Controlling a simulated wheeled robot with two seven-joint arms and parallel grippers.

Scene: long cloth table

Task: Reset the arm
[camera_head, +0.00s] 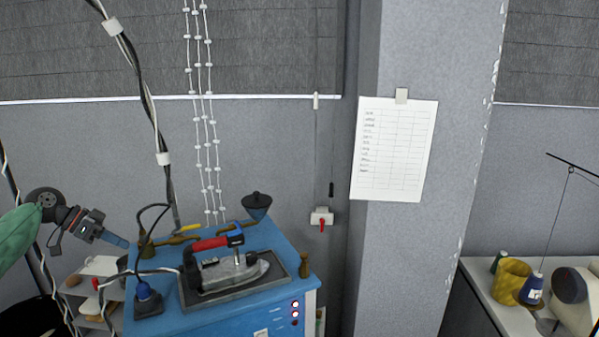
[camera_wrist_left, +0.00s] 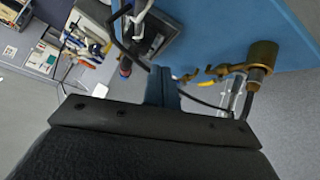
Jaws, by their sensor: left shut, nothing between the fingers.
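In the left wrist view the shut fingers (camera_wrist_left: 162,88) show at the middle, near the blue station (camera_wrist_left: 225,35) and a brass fitting (camera_wrist_left: 262,57). My right gripper is in neither view.
An iron (camera_head: 232,272) with a red handle rests on the station, with cables around it. A cluttered shelf (camera_head: 95,268) stands below left. A pillar (camera_head: 415,250) stands between.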

